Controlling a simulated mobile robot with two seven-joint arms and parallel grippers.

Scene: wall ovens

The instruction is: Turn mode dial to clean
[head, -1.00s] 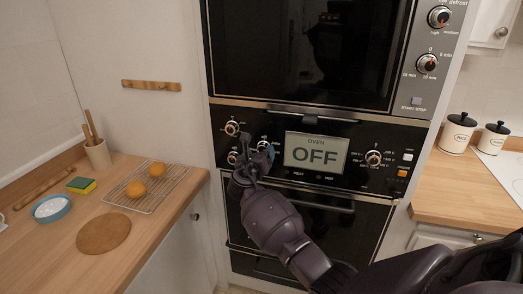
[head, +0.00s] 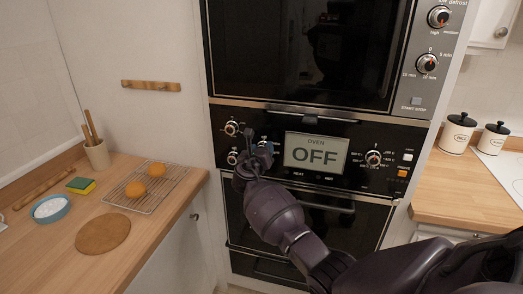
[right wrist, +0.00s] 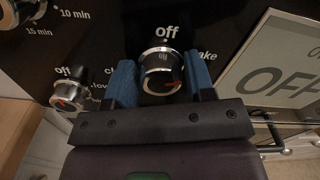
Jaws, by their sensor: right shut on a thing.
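The mode dial (right wrist: 160,75), a black knob with a silver rim and an orange mark, sits under a printed "off" with part of "bake" to its right. My right gripper (right wrist: 164,85) has its blue fingers on both sides of this dial and is shut on it. In the head view my right gripper (head: 258,156) is at the oven panel, left of the display, and partly hides the dial. The display (head: 315,151) reads "OFF". The word "clean" cannot be read. My left gripper is not in view.
Two more knobs (head: 232,128) (head: 233,157) lie just left of the gripper, and another knob (head: 374,158) is right of the display. The oven door handle (head: 318,207) runs below the panel. A counter (head: 160,232) with a rack (head: 170,186) stands at the left.

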